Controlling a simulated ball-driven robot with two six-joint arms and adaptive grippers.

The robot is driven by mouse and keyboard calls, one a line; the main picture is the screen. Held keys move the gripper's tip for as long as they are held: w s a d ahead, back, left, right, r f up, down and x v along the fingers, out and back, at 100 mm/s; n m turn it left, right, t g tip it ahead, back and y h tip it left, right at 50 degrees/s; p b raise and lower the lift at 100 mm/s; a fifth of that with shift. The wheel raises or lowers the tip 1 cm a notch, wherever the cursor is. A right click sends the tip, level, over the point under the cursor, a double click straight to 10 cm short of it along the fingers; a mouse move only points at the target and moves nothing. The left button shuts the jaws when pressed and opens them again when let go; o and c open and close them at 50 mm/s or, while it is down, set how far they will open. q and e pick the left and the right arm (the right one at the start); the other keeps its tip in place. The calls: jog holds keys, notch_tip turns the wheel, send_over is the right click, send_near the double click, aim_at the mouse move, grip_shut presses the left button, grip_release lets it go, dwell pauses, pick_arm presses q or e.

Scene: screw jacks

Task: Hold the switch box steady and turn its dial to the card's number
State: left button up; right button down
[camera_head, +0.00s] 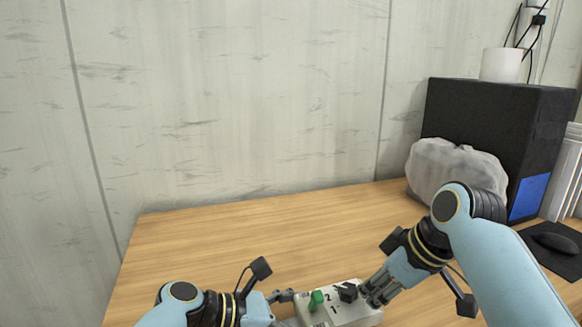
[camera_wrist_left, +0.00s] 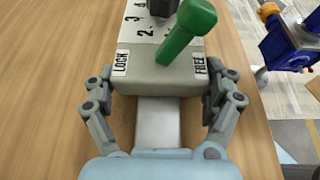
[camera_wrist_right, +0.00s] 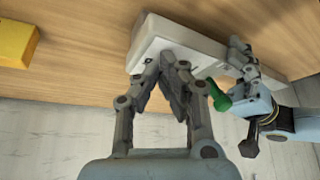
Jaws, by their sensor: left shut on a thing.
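The switch box (camera_head: 340,316) is a pale box at the bottom of the head view, with printed numbers, a black dial (camera_head: 348,292) and a green lever (camera_head: 316,300). My left gripper (camera_wrist_left: 160,85) is shut on the end of the box with the LOCK and FREE labels. In the left wrist view the green lever (camera_wrist_left: 188,30) leans toward FREE. My right gripper (camera_head: 366,291) is at the box, close beside the dial. In the right wrist view its fingertips (camera_wrist_right: 172,58) come close together and hide the dial, so its grip is unclear. I cannot make out the number card.
A yellow block (camera_wrist_right: 15,42) lies on the table in the right wrist view. A grey bag (camera_head: 455,168), a black case (camera_head: 495,125) and a mouse (camera_head: 556,242) stand at the right. A blue object (camera_wrist_left: 290,45) shows beyond the table edge. The table's middle is clear.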

jog(key=shift+w+a, duration=0.15)
jog(key=shift+a, duration=0.45)
dwell(0.5)
jog(key=shift+s+a, duration=0.15)
jog(key=shift+s, duration=0.15)
jog(key=shift+s+a, duration=0.45)
jog(key=shift+a, duration=0.05)
jog(key=shift+s+d+r, duration=0.1)
jog(key=shift+s, duration=0.1)
dwell(0.6)
jog(key=r, duration=0.6)
jog(key=shift+d, duration=0.25)
